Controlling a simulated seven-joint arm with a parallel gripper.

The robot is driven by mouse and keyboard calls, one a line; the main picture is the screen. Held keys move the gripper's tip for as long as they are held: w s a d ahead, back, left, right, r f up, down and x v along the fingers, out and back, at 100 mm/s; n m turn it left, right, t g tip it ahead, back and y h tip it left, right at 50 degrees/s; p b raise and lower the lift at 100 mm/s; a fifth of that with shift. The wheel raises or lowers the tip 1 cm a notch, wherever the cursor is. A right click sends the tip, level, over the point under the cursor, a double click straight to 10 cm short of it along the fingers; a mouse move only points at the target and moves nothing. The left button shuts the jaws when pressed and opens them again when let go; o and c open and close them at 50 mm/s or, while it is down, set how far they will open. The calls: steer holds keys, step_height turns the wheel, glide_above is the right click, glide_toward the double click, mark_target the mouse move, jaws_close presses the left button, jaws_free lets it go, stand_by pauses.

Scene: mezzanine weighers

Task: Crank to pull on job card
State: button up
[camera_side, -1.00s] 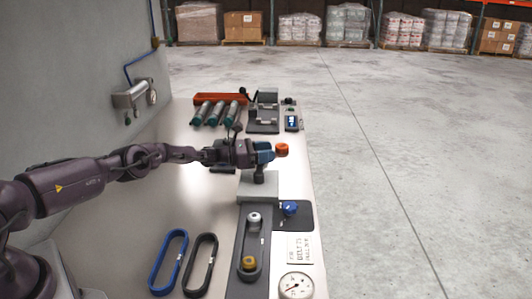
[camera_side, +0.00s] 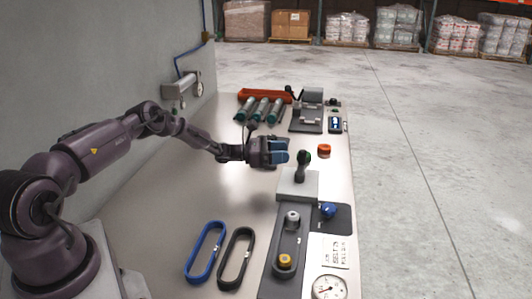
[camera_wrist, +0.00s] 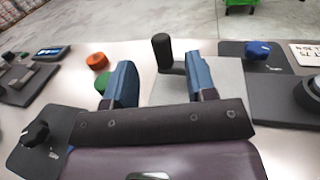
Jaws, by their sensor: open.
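The crank (camera_side: 303,168) is a dark upright handle on a pale grey block (camera_side: 298,187). In the wrist view the crank handle (camera_wrist: 163,50) shows beyond my fingers, closer to the right one, with the block (camera_wrist: 221,85) behind that finger. My gripper (camera_side: 280,151) is open and empty, just left of the crank and apart from it in the side view; its blue fingers show in the wrist view (camera_wrist: 161,85). The white job card (camera_side: 336,251) lies at the bench's right edge; its small print is hard to read. A round dial gauge (camera_side: 328,289) lies below it.
A dark plate (camera_side: 272,285) carries a grey pulley (camera_side: 292,218) and a yellow-topped one (camera_side: 285,261). A blue knob (camera_side: 328,210) and orange cap (camera_side: 324,150) are near the crank. Blue (camera_side: 205,252) and black (camera_side: 236,258) belts lie left. The bench's middle left is clear.

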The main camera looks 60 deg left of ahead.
steer(key=shift+v, duration=2.3)
